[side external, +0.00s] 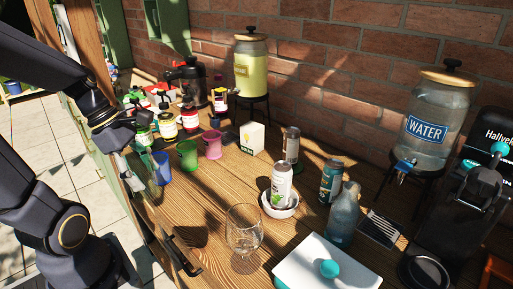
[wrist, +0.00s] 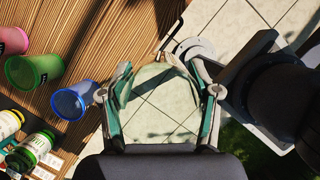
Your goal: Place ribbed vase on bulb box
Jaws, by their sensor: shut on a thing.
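My gripper (wrist: 160,105) is shut on a clear, pale-green glass thing, which I take for the ribbed vase (wrist: 154,76). Its rounded glass shows between the fingers in the wrist view, with floor tiles visible through it; I cannot make out ribs. In the side view my gripper (side external: 133,150) is beyond the table's left edge, and the glass is hard to make out there. The white and green box, likely the bulb box (side external: 252,138), stands upright on the table right of the pink cup, well apart from my gripper. Its top looks bare.
Blue (side external: 162,168), green (side external: 187,154) and pink (side external: 212,145) cups stand between my gripper and the box. A lidded drink dispenser (side external: 250,65) stands behind the box. A wine glass (side external: 244,230), a bowl holding a can (side external: 280,205) and a grey-blue bottle (side external: 343,215) stand nearer the front.

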